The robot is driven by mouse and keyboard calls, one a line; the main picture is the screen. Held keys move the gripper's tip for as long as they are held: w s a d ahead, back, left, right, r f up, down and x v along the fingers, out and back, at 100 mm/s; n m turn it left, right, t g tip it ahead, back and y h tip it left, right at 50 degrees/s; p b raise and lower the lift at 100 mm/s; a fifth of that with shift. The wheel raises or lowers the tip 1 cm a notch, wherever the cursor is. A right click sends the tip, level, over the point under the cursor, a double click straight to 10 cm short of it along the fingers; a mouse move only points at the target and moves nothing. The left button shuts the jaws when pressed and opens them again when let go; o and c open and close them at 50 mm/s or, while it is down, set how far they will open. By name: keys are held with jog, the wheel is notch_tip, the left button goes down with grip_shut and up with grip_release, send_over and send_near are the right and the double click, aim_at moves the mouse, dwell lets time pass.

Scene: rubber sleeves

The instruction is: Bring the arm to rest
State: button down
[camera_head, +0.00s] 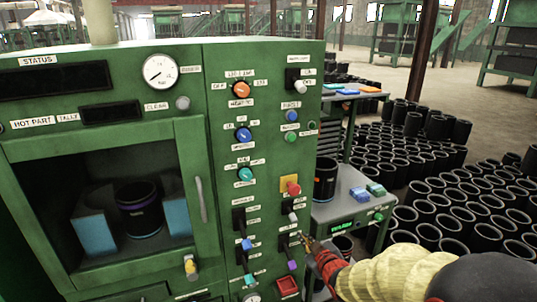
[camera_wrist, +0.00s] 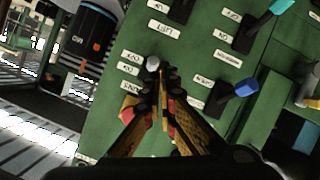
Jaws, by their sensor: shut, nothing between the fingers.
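My gripper (camera_head: 308,243) is at the lower right of the green control cabinet (camera_head: 262,150), close in front of its panel. In the wrist view the yellow and red fingers (camera_wrist: 161,78) are together and empty. Their tips are next to a grey knob (camera_wrist: 152,63) on the panel; I cannot tell whether they touch it. My arm, in a yellow sleeve, reaches in from the lower right of the head view. A lever with a blue end (camera_wrist: 245,88) is to the right of the fingers in the wrist view.
The cabinet's windowed door (camera_head: 198,200) shows a black sleeve (camera_head: 140,212) between two blue blocks. A grey side table (camera_head: 335,208) stands right of the cabinet. Many black sleeves (camera_head: 455,200) cover the floor at right. A red button (camera_head: 293,188) sits on the panel.

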jog(key=s+d+f+m+g+h, duration=0.1)
jog(key=s+d+f+m+g, duration=0.2)
jog(key=f, duration=0.4)
jog(key=s+d+m+g+h, duration=0.2)
jog(key=s+d+g, duration=0.15)
jog(key=s, duration=0.95)
jog(key=s+a+r+m+g+p, duration=0.1)
jog(key=s+a+r+m+p, duration=0.1)
jog(key=s+r, duration=1.8)
jog(key=shift+s+a+r+m+y+p, duration=0.3)
jog(key=shift+a+r+p, duration=0.2)
jog(key=shift+a, duration=0.35)
jog(key=shift+g, duration=0.25)
